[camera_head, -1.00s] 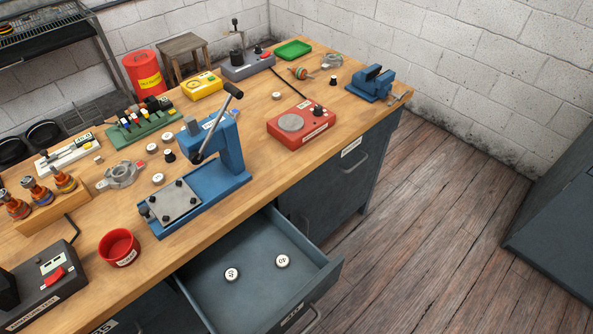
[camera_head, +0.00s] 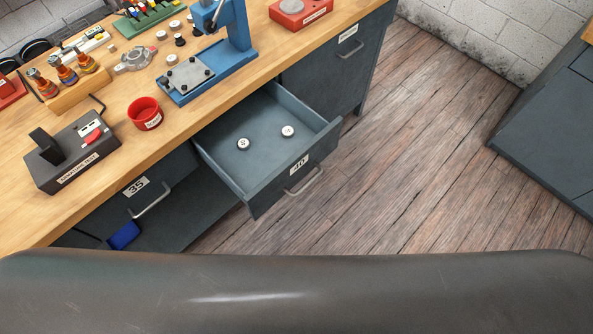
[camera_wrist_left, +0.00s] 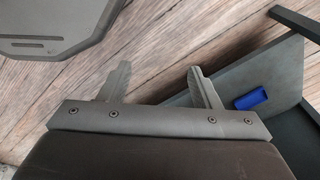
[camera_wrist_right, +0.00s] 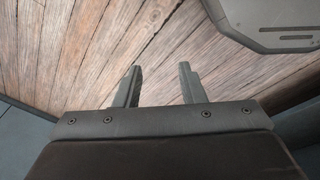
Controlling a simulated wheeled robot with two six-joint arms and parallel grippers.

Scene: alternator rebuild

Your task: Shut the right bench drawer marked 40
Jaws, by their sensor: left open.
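The right bench drawer marked 40 (camera_head: 298,166) stands pulled out from under the workbench, with its handle (camera_head: 304,182) on the front. Two small round white-topped pieces (camera_head: 288,131) lie on its floor. My left gripper (camera_wrist_left: 160,82) is open and empty in the left wrist view, over the wooden floor, with a blue object (camera_wrist_left: 250,99) on a grey surface to its right. My right gripper (camera_wrist_right: 158,76) is open and empty over the floor in the right wrist view. Neither gripper shows in the head view, so their distance from the drawer is unclear.
The drawer marked 35 (camera_head: 135,188) is left of it, with a blue object (camera_head: 125,235) below. The bench top (camera_head: 200,108) carries a red cup (camera_head: 145,113), a blue press (camera_head: 235,45) and a black device (camera_head: 72,155). Bare floor (camera_head: 400,150) lies right.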

